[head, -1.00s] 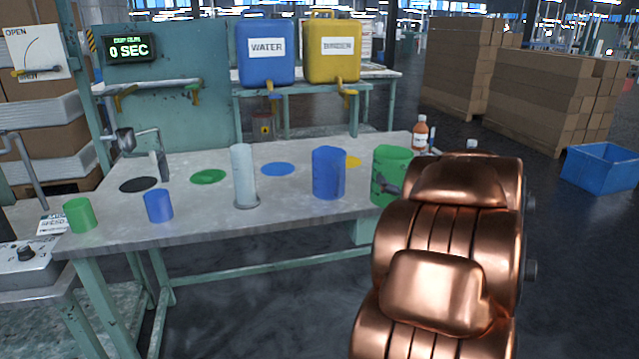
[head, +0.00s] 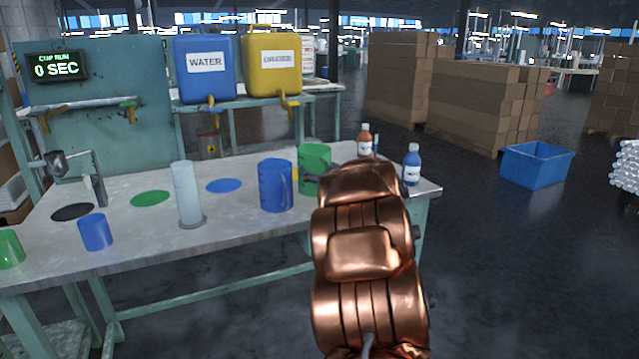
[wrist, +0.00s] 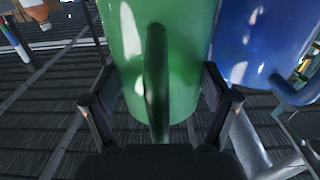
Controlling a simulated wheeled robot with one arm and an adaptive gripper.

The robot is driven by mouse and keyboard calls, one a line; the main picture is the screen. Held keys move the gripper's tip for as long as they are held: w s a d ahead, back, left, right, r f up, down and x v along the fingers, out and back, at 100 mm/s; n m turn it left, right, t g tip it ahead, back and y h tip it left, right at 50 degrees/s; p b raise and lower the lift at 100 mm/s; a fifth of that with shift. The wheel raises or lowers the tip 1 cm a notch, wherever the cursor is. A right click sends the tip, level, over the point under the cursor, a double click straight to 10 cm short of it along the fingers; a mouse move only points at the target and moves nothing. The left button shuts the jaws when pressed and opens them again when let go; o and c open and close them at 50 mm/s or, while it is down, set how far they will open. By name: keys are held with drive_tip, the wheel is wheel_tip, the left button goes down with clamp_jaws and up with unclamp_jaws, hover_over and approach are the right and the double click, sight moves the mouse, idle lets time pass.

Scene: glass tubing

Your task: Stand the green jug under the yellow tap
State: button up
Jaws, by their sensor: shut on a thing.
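The green jug (head: 315,160) is at the table's right part, behind and right of the blue jug (head: 274,187). In the wrist view the green jug (wrist: 185,60) fills the middle, its dark handle toward me. My gripper (wrist: 157,88) has a finger on each side of the jug and is shut on it. I cannot tell whether the jug's base touches the table. The yellow tap (head: 288,104) hangs from the yellow container (head: 271,65) at the back. A sliver of yellow disc (head: 293,173) shows left of the jug.
The blue jug (wrist: 262,45) is close on the right in the wrist view. A clear cylinder (head: 187,192) and blue disc (head: 224,185) are farther left. Orange (head: 364,142) and blue (head: 411,166) bottles stand on the right of the table (head: 150,222).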

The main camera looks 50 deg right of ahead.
drive_tip(key=shift+f+b, duration=0.45)
drive_tip(key=shift+f, duration=1.2)
drive_tip(key=shift+f, duration=0.15)
drive_tip(key=o, duration=1)
drive_tip(key=shift+o, duration=0.2)
drive_tip(key=shift+r, duration=0.2)
drive_tip(key=p+v, duration=0.1)
drive_tip(key=v, duration=1.1)
